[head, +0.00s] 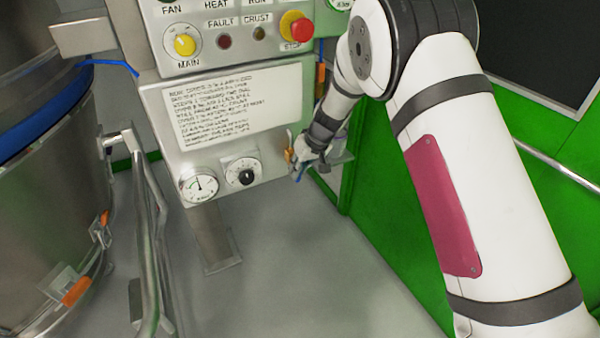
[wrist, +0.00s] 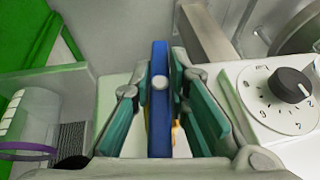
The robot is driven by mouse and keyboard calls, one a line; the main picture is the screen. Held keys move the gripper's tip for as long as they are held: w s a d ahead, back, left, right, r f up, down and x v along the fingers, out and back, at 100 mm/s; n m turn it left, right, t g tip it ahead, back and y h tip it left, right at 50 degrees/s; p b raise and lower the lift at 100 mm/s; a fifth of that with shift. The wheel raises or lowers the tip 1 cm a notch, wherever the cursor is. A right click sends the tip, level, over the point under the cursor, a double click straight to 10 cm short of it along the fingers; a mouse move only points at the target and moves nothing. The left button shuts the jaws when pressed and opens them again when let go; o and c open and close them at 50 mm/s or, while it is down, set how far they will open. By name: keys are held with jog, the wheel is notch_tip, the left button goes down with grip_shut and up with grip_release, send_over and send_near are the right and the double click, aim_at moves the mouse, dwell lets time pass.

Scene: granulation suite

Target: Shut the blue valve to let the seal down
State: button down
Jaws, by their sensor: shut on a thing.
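The blue valve handle (wrist: 160,75) is a flat blue bar that runs lengthwise between the teal finger pads in the wrist view. My gripper (wrist: 165,85) is shut on it, with a pad on each side. In the head view my gripper (head: 303,160) is at the lower right edge of the control panel. There a small blue piece of the valve handle (head: 299,173) shows below the fingers. The valve's body is mostly hidden by my gripper. A bit of orange or yellow shows beside the handle.
The panel (head: 222,140) carries a pressure gauge (head: 199,185), a black dial (head: 243,172), a yellow main switch (head: 185,44) and a red stop button (head: 295,28). A steel vessel (head: 50,190) and bent rail (head: 150,220) stand at left.

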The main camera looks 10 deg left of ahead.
jog(key=g+y+b, duration=0.1)
jog(key=b, duration=0.1)
jog(key=y+b, duration=0.2)
jog(key=shift+w+d+f+m+g+b, duration=0.1)
jog(key=shift+f+m+g+b, duration=0.1)
jog(key=shift+m+g+b, duration=0.15)
jog(key=m+g+y+b, duration=0.1)
jog(key=y+b, duration=0.2)
jog(key=shift+r+g, duration=0.1)
jog(key=shift+g, duration=0.25)
jog(key=g+y+b, duration=0.1)
jog(key=y, duration=0.1)
jog(key=m+y+b, duration=0.1)
jog(key=shift+a+r+g+y+b, duration=0.1)
jog(key=shift+a+g+y+b, duration=0.1)
jog(key=shift+g+y+b, duration=0.15)
jog(key=shift+s+a+r+m+g+y+b, duration=0.15)
jog(key=shift+m+g+y+b, duration=0.25)
jog(key=shift+y, duration=0.6)
jog(key=shift+s+d+r+m+g+y+b, duration=0.1)
jog(key=shift+m+g+y+b, duration=0.25)
jog(key=shift+y, duration=0.6)
jog(key=c, duration=1.5)
grip_release()
